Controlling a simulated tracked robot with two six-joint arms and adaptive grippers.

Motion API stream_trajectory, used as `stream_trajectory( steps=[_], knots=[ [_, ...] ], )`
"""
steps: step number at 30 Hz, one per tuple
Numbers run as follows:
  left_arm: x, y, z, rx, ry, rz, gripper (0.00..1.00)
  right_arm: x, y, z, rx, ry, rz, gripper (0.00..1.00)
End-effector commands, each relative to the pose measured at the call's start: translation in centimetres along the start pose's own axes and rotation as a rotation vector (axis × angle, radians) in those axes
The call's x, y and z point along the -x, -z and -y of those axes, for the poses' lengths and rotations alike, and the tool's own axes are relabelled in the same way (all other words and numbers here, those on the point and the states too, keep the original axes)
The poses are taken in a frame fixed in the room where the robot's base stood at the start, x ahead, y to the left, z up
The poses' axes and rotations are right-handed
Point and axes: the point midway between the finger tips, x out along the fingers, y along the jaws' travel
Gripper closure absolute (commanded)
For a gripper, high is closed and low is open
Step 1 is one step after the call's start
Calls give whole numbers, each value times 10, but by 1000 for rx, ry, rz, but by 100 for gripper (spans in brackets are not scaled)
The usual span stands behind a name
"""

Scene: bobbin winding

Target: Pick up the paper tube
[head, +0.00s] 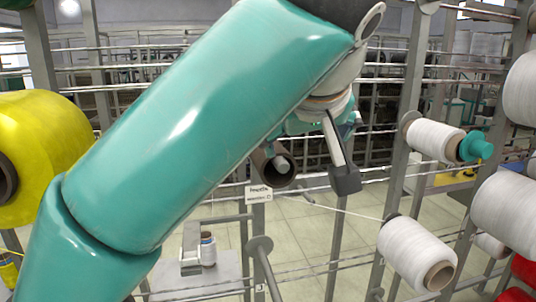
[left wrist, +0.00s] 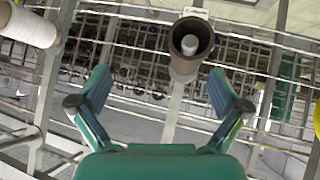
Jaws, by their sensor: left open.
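A brown paper tube (head: 262,160) sits on a pale peg on the rack, just above a small white label, in the middle of the head view. In the left wrist view the tube (left wrist: 183,68) is at the upper centre, with its open end and the peg inside facing me. My left gripper (left wrist: 160,105) is open and empty. Its two fingers are spread wide, and the tube appears beyond and between them, apart from both. In the head view one finger with a dark tip hangs to the right of the tube; the other is hidden. My right gripper is not in view.
White yarn bobbins (head: 417,254) sit on rack pegs at the right, one (head: 434,139) beside a teal part. A large yellow bobbin (head: 45,145) is at the left. Metal posts and rails cross the space around the tube. A small spool (head: 208,250) stands on a table below.

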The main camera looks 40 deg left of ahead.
Motion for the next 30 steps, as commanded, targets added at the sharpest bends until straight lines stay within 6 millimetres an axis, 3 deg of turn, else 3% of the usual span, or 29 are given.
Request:
stream_trajectory(
  steps=[1, 3, 7, 21, 30],
  knots=[
    [18, 11, 16, 67, 3, -1, 0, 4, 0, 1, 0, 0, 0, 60],
    [32, 18, 34, 136, 17, 2, 0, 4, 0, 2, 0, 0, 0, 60],
    [32, 21, 49, 191, 31, 7, 0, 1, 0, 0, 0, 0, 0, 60],
    [-59, 19, 52, 190, 35, 8, 0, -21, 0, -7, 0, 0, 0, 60],
    [-80, 20, 52, 188, 31, 9, 0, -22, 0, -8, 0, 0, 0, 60]
  ],
)
